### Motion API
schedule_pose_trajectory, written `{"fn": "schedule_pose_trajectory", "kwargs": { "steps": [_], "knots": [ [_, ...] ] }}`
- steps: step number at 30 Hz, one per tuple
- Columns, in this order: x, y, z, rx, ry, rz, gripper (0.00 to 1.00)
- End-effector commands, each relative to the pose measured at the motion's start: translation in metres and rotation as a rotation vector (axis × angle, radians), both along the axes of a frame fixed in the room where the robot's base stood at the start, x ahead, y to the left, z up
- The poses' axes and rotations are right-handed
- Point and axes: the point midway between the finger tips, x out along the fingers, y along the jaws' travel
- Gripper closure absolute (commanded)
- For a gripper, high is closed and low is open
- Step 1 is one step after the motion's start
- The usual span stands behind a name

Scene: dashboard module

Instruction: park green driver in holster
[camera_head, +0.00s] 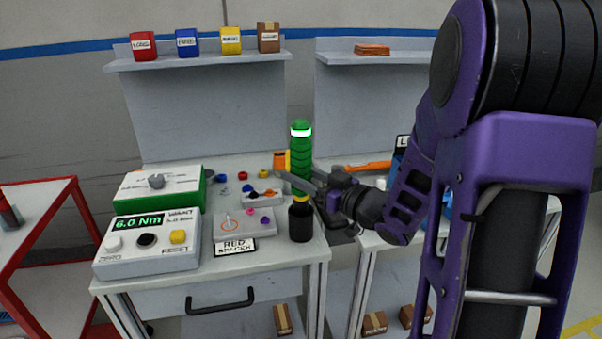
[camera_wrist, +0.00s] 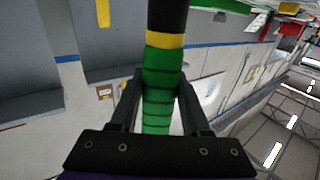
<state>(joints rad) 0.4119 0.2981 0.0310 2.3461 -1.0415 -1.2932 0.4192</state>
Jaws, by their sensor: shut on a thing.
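The green driver (camera_head: 301,157) stands upright in the head view, with a ribbed green body, a pale ring near its top, a yellow band and a black lower end. My gripper (camera_head: 308,183) is shut on its green body from the right. In the wrist view the green driver (camera_wrist: 162,92) lies between both fingers (camera_wrist: 160,98), with its yellow band and black end toward the top of the picture. The driver's black end shows in front of the bench's right part; I cannot tell whether it touches anything. I cannot make out a holster for certain.
A torque readout box (camera_head: 150,240) and a green-sided dial box (camera_head: 160,187) stand on the left of the bench. A grey plate (camera_head: 243,228) with a "RED" label lies left of the driver. An orange tool (camera_head: 368,166) and blue item lie at right. Shelves are behind.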

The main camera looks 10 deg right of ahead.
Motion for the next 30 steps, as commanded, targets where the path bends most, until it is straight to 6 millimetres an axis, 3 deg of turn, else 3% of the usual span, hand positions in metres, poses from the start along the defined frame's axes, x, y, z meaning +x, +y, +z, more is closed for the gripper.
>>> {"fn": "schedule_pose_trajectory", "kwargs": {
  "steps": [6,7,12,23,30],
  "knots": [
    [0.0,0.0,-0.002,0.001,-0.002,0.0,1.0],
    [0.0,0.0,-0.002,0.0,-0.002,0.0,0.48],
    [0.0,0.0,-0.002,0.0,-0.001,0.0,0.18],
    [-0.003,-0.003,-0.004,0.0,0.002,-0.002,0.18],
    [-0.035,-0.026,-0.003,0.0,0.002,-0.007,0.18]
  ]
}}
